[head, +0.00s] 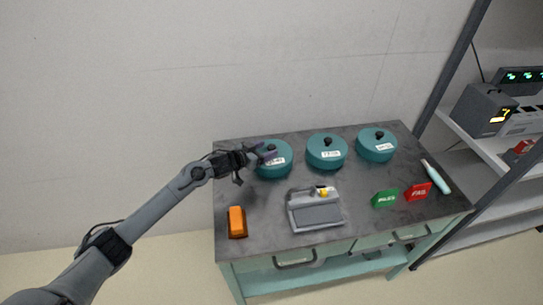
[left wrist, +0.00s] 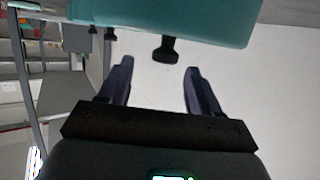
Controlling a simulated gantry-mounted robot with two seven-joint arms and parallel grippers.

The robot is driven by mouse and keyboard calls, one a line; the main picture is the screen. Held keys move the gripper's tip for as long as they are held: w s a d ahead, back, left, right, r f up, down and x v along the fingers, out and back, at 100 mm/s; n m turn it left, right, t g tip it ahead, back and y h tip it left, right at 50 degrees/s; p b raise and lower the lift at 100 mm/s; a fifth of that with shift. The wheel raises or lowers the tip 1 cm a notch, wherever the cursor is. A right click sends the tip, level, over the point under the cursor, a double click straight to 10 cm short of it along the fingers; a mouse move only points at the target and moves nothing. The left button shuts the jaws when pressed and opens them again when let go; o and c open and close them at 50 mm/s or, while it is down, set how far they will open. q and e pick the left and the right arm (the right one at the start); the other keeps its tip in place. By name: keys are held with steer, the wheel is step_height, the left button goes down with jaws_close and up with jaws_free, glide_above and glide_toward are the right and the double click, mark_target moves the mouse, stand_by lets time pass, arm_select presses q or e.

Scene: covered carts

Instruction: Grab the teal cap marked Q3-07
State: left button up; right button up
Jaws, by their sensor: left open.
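Three teal caps with black knobs and white labels stand in a row along the back of the cart top: a left cap (head: 275,170), a middle cap (head: 327,158) and a right cap (head: 377,150). The labels are too small to read surely, so I cannot tell which is Q3-07. My left gripper (head: 264,152) is open and empty at the left cap's knob. In the left wrist view, a teal cap (left wrist: 165,20) fills the top, its black knob (left wrist: 167,50) just beyond and between the open fingertips (left wrist: 158,68). My right gripper is not in view.
The grey cart top (head: 360,180) also holds an orange block (head: 237,221), a grey device (head: 315,212), a green sign (head: 385,198), a red sign (head: 419,192) and a pale bottle (head: 437,177). A wall stands behind; a metal shelf (head: 480,150) with equipment is at right.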

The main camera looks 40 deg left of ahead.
mark_target(271, 147)
arm_select(q)
steer(key=x, duration=0.2)
steer(key=b+x, duration=0.1)
steer(key=shift+w+a+f, duration=0.15)
steer(key=shift+a+f, duration=0.1)
steer(key=shift+a, duration=0.05)
steer(key=shift+w+d+f, duration=0.15)
steer(key=shift+w, duration=0.5)
steer(key=shift+c, duration=0.3)
steer(key=c, duration=0.9)
steer(key=shift+c, duration=0.5)
